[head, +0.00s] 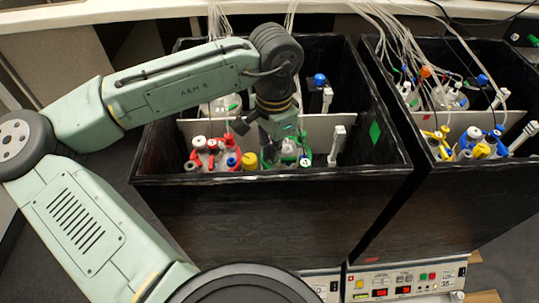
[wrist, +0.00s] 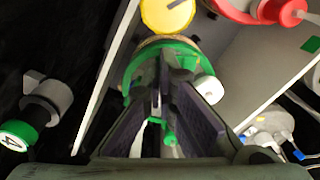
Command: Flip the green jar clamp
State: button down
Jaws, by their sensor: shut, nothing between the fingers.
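The green jar clamp (wrist: 133,75) shows in the wrist view as a green ring around a jar top. My gripper (wrist: 163,70) reaches over it, fingers shut and empty. The fingers hide much of the ring, and I cannot tell if they touch it. A white knob (wrist: 209,88) sits right of the fingertips. In the head view my gripper (head: 279,146) points down into the front compartment of the left black box, over the green clamp (head: 266,160), which is partly hidden.
The black box (head: 270,182) has a pale divider (head: 359,127). Red-topped fittings (head: 211,146) and a yellow cap (head: 249,161) stand left of my gripper. A white upright tube (head: 337,143) stands to its right. A second box (head: 450,195) with more jars stands at the right.

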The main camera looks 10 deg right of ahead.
jog(key=shift+f+b, duration=0.35)
jog(key=shift+f, duration=0.4)
dwell(0.3)
notch_tip(320, 180, up, 7)
jog(key=p, duration=0.7)
jog(key=shift+r, duration=0.1)
dwell(0.4)
